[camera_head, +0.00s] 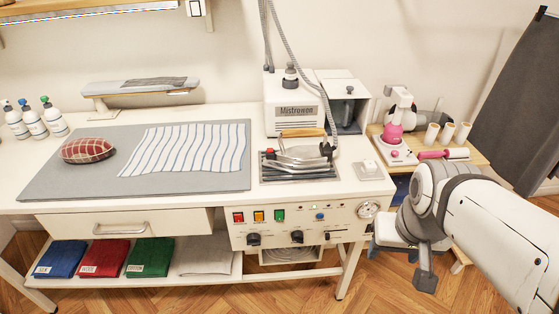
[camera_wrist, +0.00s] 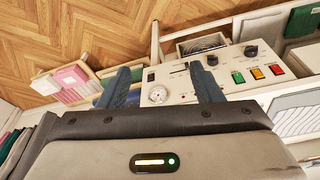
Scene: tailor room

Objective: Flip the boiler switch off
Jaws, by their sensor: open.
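The control panel (camera_head: 300,224) is on the front of the ironing table. It carries a red switch (camera_head: 238,217), an orange switch (camera_head: 258,216) and a green switch (camera_head: 279,215) in a row at its left. Their labels are too small to read, so I cannot tell which is the boiler switch. The wrist view also shows the green switch (camera_wrist: 238,77), orange switch (camera_wrist: 257,73) and red switch (camera_wrist: 276,69), right of my fingers. My gripper (camera_wrist: 160,68) is open and empty. In the head view my arm's end is right of the panel, apart from the switches.
The panel also has two black knobs (camera_head: 297,237), a blue button (camera_head: 320,216) and a pressure gauge (camera_head: 368,209). The steam iron (camera_head: 298,158) rests above it, before the boiler (camera_head: 297,108). A side table (camera_head: 474,157) with spools stands right. Floor ahead of the panel is clear.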

